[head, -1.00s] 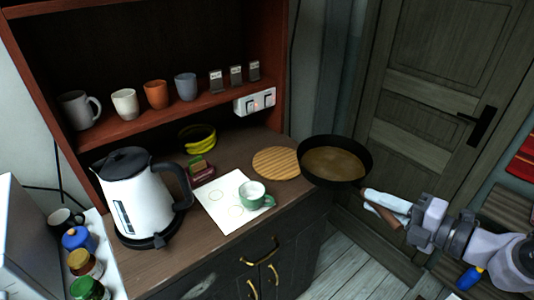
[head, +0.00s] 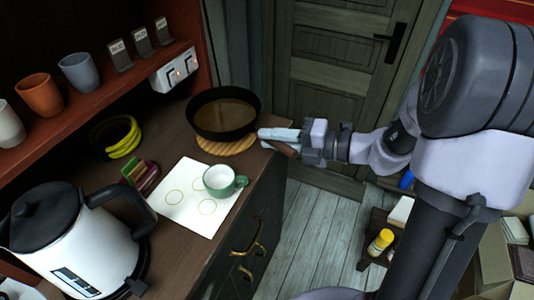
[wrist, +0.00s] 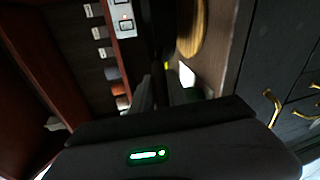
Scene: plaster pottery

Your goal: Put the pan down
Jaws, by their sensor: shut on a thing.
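The dark round pan (head: 222,112) has a brownish inside and looks level. In the head view it is over the round slatted wooden board (head: 226,147), covering most of it. I cannot tell whether the pan touches the board. The wrist view is dark; part of the wooden board (wrist: 191,28) shows at the top, and the pan is hard to make out there.
A green-and-white cup (head: 221,182) stands on a white sheet (head: 180,207) in front of the board. A yellow-and-black bowl-like item (head: 122,140) and a white kettle (head: 75,240) are to the left. A shelf with cups (head: 78,72) and a socket panel (head: 174,72) is close behind.

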